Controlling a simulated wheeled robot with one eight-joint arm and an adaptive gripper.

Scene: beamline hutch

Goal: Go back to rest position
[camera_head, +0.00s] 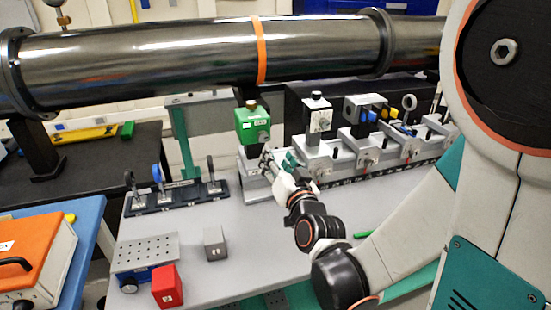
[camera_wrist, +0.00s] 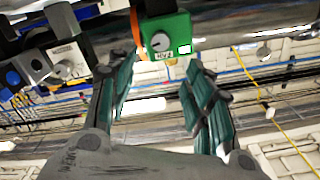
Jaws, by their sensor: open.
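My gripper (camera_head: 278,163) is at the end of my outstretched arm, over the grey bench near the front of the instrument rail. In the wrist view its two teal-padded fingers (camera_wrist: 160,100) stand apart with nothing between them. A green box with a round dial (camera_head: 252,124) sits on a grey mount just behind my gripper. In the wrist view the green box (camera_wrist: 168,36) shows beyond the fingertips, and the fingers look apart from it. My arm reaches in from the right side of the head view.
A long metal pipe (camera_head: 180,62) runs across the back. The grey bench (camera_head: 245,245) holds a red block (camera_head: 167,286), a grey block (camera_head: 215,243), a perforated plate (camera_head: 145,252) and a dark rack (camera_head: 176,197). An orange case (camera_head: 38,255) stands at left. The bench's front middle is mostly clear.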

